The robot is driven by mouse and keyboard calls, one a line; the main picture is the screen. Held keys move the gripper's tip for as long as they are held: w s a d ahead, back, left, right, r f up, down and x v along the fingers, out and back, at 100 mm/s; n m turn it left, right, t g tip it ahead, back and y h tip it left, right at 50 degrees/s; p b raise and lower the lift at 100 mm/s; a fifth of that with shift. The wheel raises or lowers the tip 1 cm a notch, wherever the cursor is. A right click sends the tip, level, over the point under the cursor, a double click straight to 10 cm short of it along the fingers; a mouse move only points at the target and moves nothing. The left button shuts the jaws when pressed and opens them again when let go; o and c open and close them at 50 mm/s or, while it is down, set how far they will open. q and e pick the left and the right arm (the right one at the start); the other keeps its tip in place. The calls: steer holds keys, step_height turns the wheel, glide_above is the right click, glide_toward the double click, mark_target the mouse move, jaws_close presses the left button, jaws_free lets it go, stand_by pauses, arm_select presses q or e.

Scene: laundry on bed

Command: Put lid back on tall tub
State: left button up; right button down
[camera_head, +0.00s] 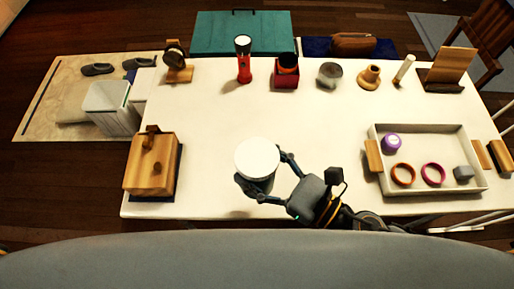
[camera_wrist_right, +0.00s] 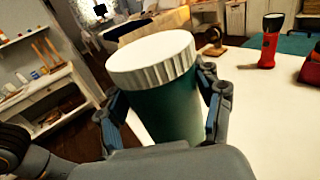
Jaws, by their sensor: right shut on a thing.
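The tall tub (camera_wrist_right: 168,112) is dark green, and its white ribbed lid (camera_wrist_right: 152,58) sits over its top. In the head view the round lid (camera_head: 257,157) hides most of the tub (camera_head: 262,186), near the front middle of the table. My right gripper (camera_head: 262,171) reaches in from the right, with one finger on each side of the tub. In the right wrist view my gripper (camera_wrist_right: 158,100) is shut on the tub's body, just below the lid. I cannot tell whether the tub's base touches the table. My left gripper is not in view.
On the white table (camera_head: 310,120), a wooden box (camera_head: 150,172) stands left and a tray (camera_head: 425,130) with rings and a purple roll lies right. A red flashlight (camera_head: 243,65) and several small items line the back. The table's middle is clear.

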steer(key=w+f+b, duration=0.2)
steer(key=w+f, duration=0.5)
steer(key=w, duration=0.3)
steer(key=shift+w+f, duration=0.2)
steer(key=shift+f, duration=0.15)
steer(key=f+b, duration=0.1)
steer(key=f, duration=0.3)
steer(key=shift+w+a+b, duration=0.1)
steer(key=shift+w+b, duration=0.25)
steer(key=shift+w, duration=0.05)
